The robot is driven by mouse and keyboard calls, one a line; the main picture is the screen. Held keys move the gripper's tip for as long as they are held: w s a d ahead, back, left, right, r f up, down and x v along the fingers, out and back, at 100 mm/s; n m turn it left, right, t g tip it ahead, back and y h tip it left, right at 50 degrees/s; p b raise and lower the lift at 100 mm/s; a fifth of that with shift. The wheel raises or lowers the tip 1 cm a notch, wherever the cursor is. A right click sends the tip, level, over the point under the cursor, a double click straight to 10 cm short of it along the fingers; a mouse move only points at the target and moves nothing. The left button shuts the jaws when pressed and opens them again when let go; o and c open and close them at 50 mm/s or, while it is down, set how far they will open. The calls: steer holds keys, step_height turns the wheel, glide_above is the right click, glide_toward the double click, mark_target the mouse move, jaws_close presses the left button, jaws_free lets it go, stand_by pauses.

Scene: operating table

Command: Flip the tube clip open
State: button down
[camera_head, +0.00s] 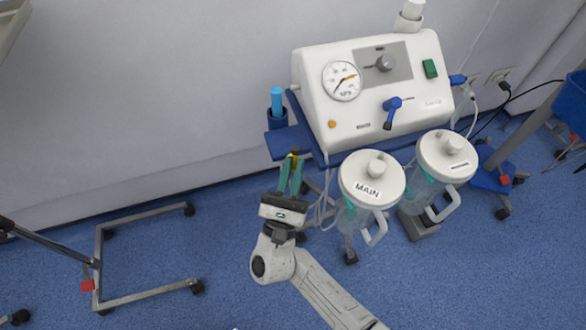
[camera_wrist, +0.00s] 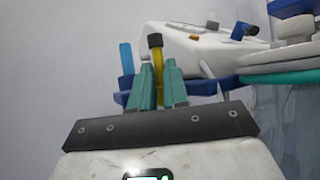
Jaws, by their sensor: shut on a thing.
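My gripper (camera_head: 292,164) has green fingers and is at the left end of the white suction unit, beside its blue shelf. A small yellow piece with a dark end (camera_wrist: 155,41), which looks like the tube clip, rises between the fingertips (camera_wrist: 159,70) in the wrist view. The fingers are closed on it, one on each side. In the head view only a speck of yellow (camera_head: 291,155) shows at the fingertips. The fingers hide its lower part. I cannot tell whether the clip is open or closed.
The white suction unit (camera_head: 350,118) has a gauge, a knob and a blue lever (camera_head: 391,108). A blue cylinder (camera_head: 276,101) stands in a holder left of it. The MAIN jar (camera_head: 371,178) and a second jar (camera_head: 446,156) hang to the right of my gripper.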

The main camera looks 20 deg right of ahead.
steer(key=shift+f+n, duration=0.3)
steer(key=shift+f, duration=0.2)
steer(key=c, duration=1.4)
jaws_free()
steer(key=shift+o, duration=1.2)
steer(key=shift+w+r, duration=0.1)
steer(key=b+v, duration=0.1)
steer(key=v, duration=0.9)
steer(key=shift+s+a, duration=0.15)
steer(key=shift+s, duration=0.2)
